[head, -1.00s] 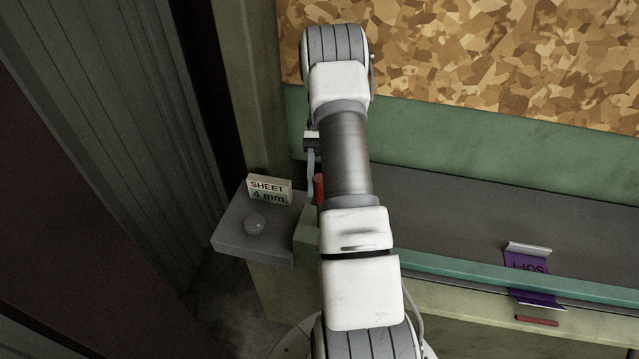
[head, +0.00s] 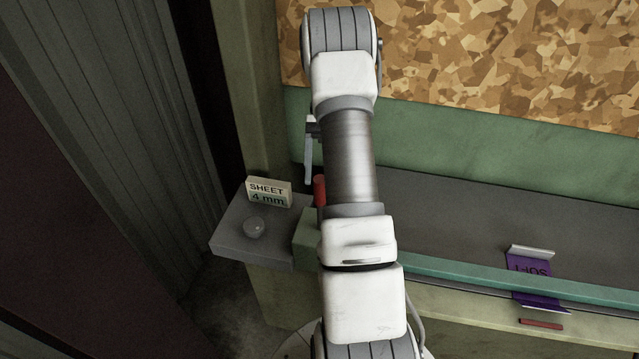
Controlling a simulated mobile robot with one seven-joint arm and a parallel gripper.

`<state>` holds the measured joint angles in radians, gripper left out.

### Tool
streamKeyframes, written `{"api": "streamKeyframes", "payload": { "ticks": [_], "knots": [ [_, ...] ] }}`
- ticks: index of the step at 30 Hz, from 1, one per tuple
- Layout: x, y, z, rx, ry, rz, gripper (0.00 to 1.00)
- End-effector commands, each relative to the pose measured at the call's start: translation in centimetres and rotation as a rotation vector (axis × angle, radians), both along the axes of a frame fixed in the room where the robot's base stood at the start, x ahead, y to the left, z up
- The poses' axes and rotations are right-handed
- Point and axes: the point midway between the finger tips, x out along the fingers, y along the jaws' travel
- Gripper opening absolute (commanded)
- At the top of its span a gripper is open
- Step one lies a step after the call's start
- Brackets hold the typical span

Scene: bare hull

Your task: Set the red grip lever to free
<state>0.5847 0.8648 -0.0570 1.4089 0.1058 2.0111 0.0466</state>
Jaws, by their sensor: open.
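The red grip lever (head: 320,190) shows as a short red upright piece just left of my arm, beside a green block (head: 306,238). My arm hides the rest of it, so its setting cannot be read. My gripper (head: 310,160) is mostly hidden behind my arm. One grey finger shows, pointing down, just above and slightly left of the red lever and apart from it in the picture. The gripper is open.
A grey shelf (head: 236,240) holds a sign reading "SHEET 4 mm" (head: 268,193) and a clear round knob (head: 254,227). A purple tag (head: 535,285) and a red bar (head: 541,324) are at right.

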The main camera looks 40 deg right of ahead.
Motion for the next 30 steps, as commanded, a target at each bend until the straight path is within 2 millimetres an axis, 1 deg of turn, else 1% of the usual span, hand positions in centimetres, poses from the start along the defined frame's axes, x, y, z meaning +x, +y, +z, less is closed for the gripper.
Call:
{"api": "streamKeyframes", "payload": {
  "ticks": [1, 6, 12, 15, 21, 30],
  "knots": [
    [-1.2, -0.7, 0.8, -0.003, 0.002, -0.007, 0.64],
    [-4.4, -2.5, 3.2, -0.002, 0.003, -0.007, 0.64],
    [-7.5, -4.1, 5.2, -0.002, 0.003, -0.006, 0.64],
    [-8.5, -4.7, 5.8, 0.0, 0.003, -0.005, 0.64],
    [-9.3, -5.2, 6.3, 0.0, 0.002, -0.002, 0.64],
    [-9.3, -5.2, 6.3, 0.0, 0.003, -0.002, 0.64]
  ]
}}
